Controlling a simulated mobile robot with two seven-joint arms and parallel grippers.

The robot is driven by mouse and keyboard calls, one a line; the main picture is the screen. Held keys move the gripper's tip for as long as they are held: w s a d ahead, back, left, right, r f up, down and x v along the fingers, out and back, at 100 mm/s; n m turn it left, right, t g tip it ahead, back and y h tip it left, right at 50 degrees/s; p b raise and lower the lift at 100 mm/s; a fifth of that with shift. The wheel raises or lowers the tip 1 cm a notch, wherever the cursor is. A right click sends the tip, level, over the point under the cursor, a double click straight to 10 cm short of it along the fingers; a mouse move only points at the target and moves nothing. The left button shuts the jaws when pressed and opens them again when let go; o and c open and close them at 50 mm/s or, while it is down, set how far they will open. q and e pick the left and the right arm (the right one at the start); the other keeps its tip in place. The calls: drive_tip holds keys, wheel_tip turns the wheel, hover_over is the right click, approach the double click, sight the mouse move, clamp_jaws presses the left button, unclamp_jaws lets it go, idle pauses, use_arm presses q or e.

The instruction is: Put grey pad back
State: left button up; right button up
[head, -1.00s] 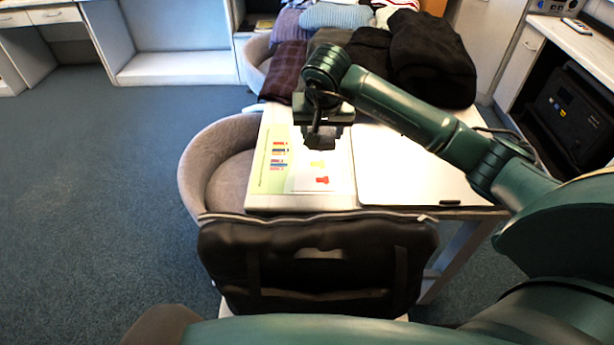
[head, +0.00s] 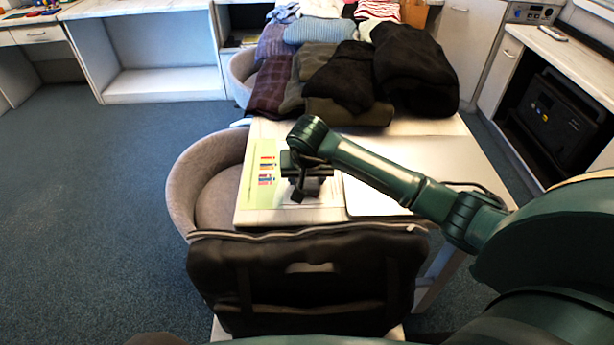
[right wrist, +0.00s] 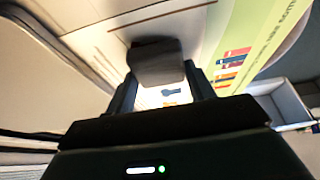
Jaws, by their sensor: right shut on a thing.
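My right gripper (head: 301,190) hangs low over the front left part of the white table (head: 456,150), above a printed sheet with small flags (head: 262,187). In the right wrist view the gripper (right wrist: 160,85) is shut on a small dark grey block, seemingly the grey pad (right wrist: 157,62). The pad sits between the fingertips, over the sheet. I cannot tell whether it touches the sheet. In the head view the gripper hides most of the pad and part of the sheet. My left gripper is not in view.
Folded dark clothes (head: 415,70) cover the far end. The white panel right of the sheet is clear under my forearm.

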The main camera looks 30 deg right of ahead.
drive_tip(key=shift+f, duration=0.15)
drive_tip(key=o, duration=0.9)
drive_tip(key=shift+o, duration=0.2)
drive_tip(key=shift+r, duration=0.4)
drive_tip(key=v, duration=1.1)
drive_tip(key=shift+r, duration=0.25)
drive_tip(key=shift+s, duration=0.15)
